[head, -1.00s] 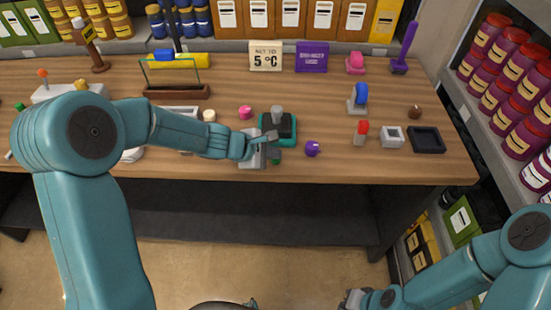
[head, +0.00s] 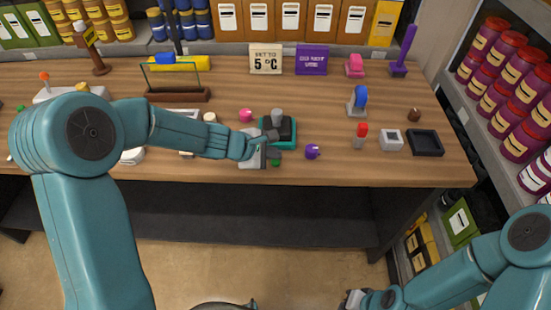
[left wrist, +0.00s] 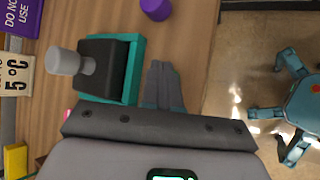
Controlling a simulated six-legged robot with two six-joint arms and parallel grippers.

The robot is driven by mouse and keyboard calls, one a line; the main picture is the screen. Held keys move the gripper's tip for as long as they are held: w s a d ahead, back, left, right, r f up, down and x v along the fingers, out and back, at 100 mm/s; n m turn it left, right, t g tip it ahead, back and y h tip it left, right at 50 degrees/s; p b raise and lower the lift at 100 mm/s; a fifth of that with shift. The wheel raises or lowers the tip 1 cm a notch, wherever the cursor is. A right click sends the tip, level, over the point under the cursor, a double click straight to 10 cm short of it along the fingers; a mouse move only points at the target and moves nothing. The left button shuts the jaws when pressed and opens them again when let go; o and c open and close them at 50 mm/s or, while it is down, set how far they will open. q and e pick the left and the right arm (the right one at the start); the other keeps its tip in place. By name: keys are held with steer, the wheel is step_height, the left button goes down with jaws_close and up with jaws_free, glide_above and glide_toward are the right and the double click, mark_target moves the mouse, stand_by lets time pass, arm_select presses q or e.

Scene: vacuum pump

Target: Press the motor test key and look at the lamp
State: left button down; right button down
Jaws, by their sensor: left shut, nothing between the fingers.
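The vacuum pump (head: 288,128) stands near the front of the wooden bench, with a teal base, a black body and a grey cylinder on top. In the left wrist view the pump (left wrist: 105,70) is left of the fingers. My left gripper (head: 275,154) is shut and empty, at the pump's front edge; its fingertips (left wrist: 160,66) lie together beside the teal base. I cannot tell whether they touch it. A small green piece (head: 276,163) shows just below the fingers. I cannot make out a test key or a lamp for certain. My right gripper (head: 354,299) is low in front of the bench, partly cut off.
A purple knob-like thing (head: 312,152) stands just right of the pump, and a pink one (head: 246,115) to its left. A red-topped piece (head: 360,136), a white box (head: 391,140) and a black tray (head: 425,142) are further right. The bench (head: 330,100) is clear behind the pump.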

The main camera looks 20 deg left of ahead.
mark_target(272, 164)
arm_select(q)
steer(key=shift+r, duration=0.15)
step_height(272, 164, up, 5)
steer(key=p, duration=0.4)
steer(key=shift+p, duration=0.3)
stand_by(0.7)
